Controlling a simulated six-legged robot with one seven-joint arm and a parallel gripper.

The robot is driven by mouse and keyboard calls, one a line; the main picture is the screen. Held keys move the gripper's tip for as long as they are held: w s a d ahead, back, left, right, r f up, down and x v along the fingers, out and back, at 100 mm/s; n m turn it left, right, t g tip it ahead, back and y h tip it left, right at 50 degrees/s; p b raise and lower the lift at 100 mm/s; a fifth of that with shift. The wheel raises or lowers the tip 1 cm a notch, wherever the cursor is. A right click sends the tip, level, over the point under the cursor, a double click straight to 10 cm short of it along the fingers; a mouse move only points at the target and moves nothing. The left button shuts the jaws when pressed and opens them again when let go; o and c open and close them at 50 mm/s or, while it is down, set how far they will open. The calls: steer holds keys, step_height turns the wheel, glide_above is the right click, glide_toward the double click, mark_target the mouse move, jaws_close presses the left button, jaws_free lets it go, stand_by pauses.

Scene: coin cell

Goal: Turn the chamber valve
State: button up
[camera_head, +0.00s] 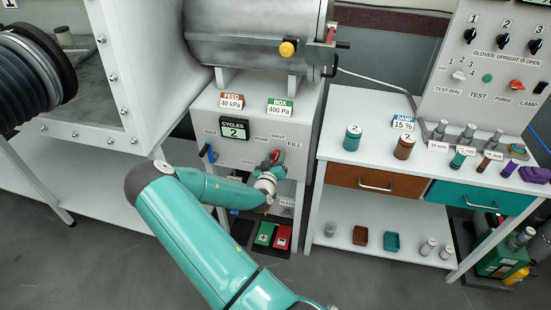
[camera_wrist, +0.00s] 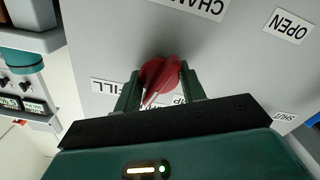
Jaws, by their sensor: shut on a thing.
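The chamber valve's red handle (camera_wrist: 158,72) sits on the grey panel, between a cut-off label starting "CHAM" (camera_wrist: 195,5) and partly covered lower labels. My gripper (camera_wrist: 160,90) is shut on this handle, one green finger on each side. The labels look upside down in the wrist view. In the head view, the red handle (camera_head: 275,156) shows at the right of the cabinet front, with my gripper (camera_head: 270,176) against it. The handle's lower part is hidden by the gripper.
A blue lever (camera_head: 208,152) is on the same panel's left, below the cycles display (camera_head: 234,129) reading 2. A white bench (camera_head: 349,108) with jars and drawers stands at right; a glove chamber (camera_head: 120,60) is at left.

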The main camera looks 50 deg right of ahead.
steer(key=n, duration=0.6)
steer(key=shift+a+f+n, duration=0.1)
steer(key=shift+n, duration=0.2)
steer(key=n, duration=0.3)
steer(key=shift+w+n, duration=0.1)
steer(key=shift+n, duration=0.2)
steer(key=shift+f+n, duration=0.1)
steer(key=shift+n, duration=1.5)
steer(key=o, duration=1)
steer(key=shift+c, duration=0.2)
steer(key=v, duration=1.4)
